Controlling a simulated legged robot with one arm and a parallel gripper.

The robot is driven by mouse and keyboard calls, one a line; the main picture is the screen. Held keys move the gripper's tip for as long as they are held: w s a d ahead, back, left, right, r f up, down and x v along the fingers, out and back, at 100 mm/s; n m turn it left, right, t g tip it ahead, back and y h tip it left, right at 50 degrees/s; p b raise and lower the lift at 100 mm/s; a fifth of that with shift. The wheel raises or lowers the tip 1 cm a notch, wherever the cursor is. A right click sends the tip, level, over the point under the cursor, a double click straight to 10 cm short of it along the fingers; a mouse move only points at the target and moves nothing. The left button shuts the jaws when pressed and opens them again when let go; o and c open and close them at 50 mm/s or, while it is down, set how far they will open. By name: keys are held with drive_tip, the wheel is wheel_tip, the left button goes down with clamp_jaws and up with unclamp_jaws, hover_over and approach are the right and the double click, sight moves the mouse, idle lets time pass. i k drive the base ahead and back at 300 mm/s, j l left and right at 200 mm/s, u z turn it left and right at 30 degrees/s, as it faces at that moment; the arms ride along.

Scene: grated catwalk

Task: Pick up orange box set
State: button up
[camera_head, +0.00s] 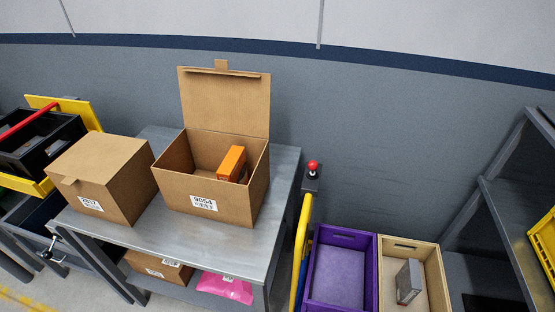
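An orange box (231,163) stands inside an open cardboard box (185,196) on a grey metal table. It is near the right side of that box, and its lower part is hidden by the front wall. The cardboard box has its lid (226,103) raised at the back and a white label reading 9054 on its front. My gripper is not in view.
A closed cardboard box (105,178) stands left of the open one on the table (205,246). A purple bin (312,272) and a tan bin (432,270) holding a grey item are at right. A yellow rail (300,250) and a red button (313,165) stand beside the table.

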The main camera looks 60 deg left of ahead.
sight(234, 169)
drive_tip(key=u, duration=2.6)
drive_tip(key=j+z, duration=0.1)
drive_tip(key=z, duration=0.4)
drive_tip(key=i+j+z, duration=0.1)
drive_tip(key=z, duration=0.35)
drive_tip(key=j+z, duration=0.1)
drive_tip(key=z, duration=0.4)
drive_tip(key=j+z, duration=0.1)
drive_tip(key=z, duration=0.35)
drive_tip(key=k+j+z, duration=0.15)
drive_tip(key=j+z, duration=0.2)
drive_tip(key=j, duration=0.25)
drive_tip(key=k+j+z, duration=0.3)
drive_tip(key=j, duration=0.25)
drive_tip(key=k+j+z, duration=0.35)
drive_tip(key=j, duration=0.15)
drive_tip(key=k+j+z, duration=0.35)
drive_tip(key=k+j, duration=0.6)
drive_tip(key=j, duration=0.2)
